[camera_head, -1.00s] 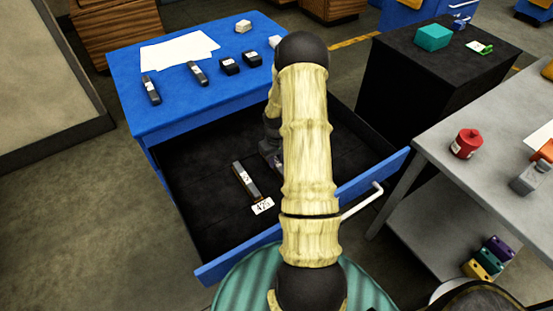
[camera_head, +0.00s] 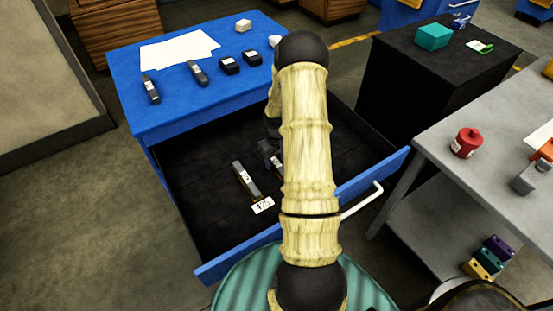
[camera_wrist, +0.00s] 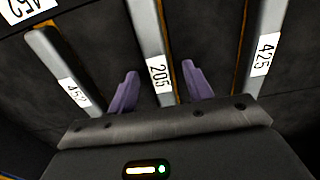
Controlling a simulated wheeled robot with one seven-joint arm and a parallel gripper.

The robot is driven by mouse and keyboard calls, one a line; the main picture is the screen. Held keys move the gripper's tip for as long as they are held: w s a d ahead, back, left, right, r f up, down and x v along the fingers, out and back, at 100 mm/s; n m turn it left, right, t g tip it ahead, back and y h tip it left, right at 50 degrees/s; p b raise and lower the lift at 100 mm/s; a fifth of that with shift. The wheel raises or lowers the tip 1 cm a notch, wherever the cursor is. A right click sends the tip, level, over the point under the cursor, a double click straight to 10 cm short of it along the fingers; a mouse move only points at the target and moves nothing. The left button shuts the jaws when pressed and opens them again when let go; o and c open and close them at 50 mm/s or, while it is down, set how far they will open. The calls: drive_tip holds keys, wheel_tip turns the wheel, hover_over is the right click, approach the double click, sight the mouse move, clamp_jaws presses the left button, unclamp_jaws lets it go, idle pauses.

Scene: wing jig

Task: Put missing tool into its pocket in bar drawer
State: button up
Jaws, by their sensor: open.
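In the wrist view, my gripper (camera_wrist: 161,92) is open, with its two purple fingers apart on either side of a grey bar labelled 205 (camera_wrist: 151,45). Gaps show between the bar and both fingers. Whether the bar lies in a pocket is hard to tell. A bar labelled 452 (camera_wrist: 62,65) lies to the left and one labelled 425 (camera_wrist: 265,45) to the right, each along an orange-edged slot. In the head view, the blue drawer (camera_head: 240,255) is pulled open.
A white number card (camera_head: 262,205) lies by that bar in the drawer. A black cabinet (camera_head: 395,85) and a grey table (camera_head: 470,120) stand to the right. The drawer's left part is bare.

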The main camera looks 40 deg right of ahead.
wheel_tip(320, 180, up, 17)
drive_tip(key=shift+r+p, duration=0.15)
drive_tip(key=shift+p, duration=0.3)
idle(0.3)
drive_tip(key=s+a+r+t+p, duration=0.1)
drive_tip(key=s+a+r+p, duration=0.4)
drive_tip(key=s+a+r, duration=0.2)
drive_tip(key=s+a+r+t+p, duration=0.1)
drive_tip(key=s+a+r+p, duration=0.5)
drive_tip(key=a+r, duration=0.4)
drive_tip(key=a, duration=0.6)
drive_tip(key=shift+s+a+r+n+t, duration=0.2)
drive_tip(key=shift+s+r+n+t, duration=0.1)
drive_tip(key=shift+s+r, duration=0.05)
drive_tip(key=shift+c, duration=0.2)
